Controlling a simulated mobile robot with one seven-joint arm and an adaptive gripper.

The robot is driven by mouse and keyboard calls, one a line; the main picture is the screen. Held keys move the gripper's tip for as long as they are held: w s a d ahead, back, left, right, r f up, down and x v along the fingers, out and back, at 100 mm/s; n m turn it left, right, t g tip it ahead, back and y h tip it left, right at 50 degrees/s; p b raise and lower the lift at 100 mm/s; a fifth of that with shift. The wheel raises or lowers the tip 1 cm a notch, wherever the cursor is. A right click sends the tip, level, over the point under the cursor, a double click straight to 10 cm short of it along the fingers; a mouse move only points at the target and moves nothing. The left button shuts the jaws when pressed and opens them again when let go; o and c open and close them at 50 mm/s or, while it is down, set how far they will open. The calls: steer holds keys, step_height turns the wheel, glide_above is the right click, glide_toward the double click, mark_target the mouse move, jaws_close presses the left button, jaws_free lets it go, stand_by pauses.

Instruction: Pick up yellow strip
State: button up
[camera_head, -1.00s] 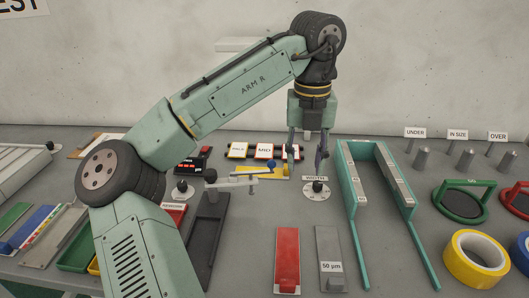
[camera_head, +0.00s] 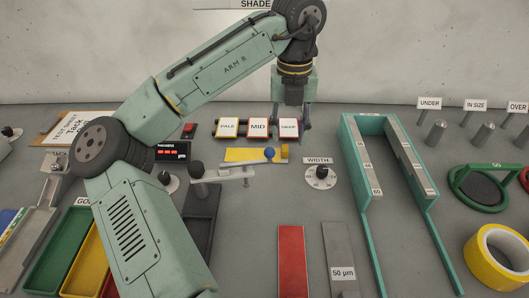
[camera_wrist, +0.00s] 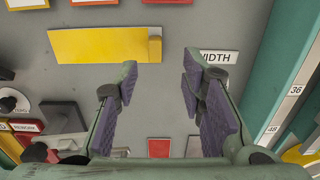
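The yellow strip (camera_head: 240,156) lies flat on the grey bench in front of the PALE, MID and DEEP blocks. In the wrist view the strip (camera_wrist: 98,46) is at the upper left, ahead of and left of my fingertips. My gripper (camera_wrist: 157,76) is open and empty, its two purple-padded fingers apart. In the head view my gripper (camera_head: 291,124) hangs fingers down near the DEEP block, which it partly hides.
The WIDTH dial (camera_head: 320,174) stands right of the strip, and a crank with a black knob (camera_head: 197,168) is in front of it. A green U-shaped gauge (camera_head: 351,150) is further right. Red (camera_head: 291,262) and grey strips lie in front.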

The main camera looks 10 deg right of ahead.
mark_target(285, 147)
steer(key=f, duration=0.2)
steer(key=f+p, duration=0.1)
steer(key=shift+w+a+f, duration=0.3)
steer(key=shift+f, duration=0.6)
steer(key=shift+c, duration=0.4)
jaws_close()
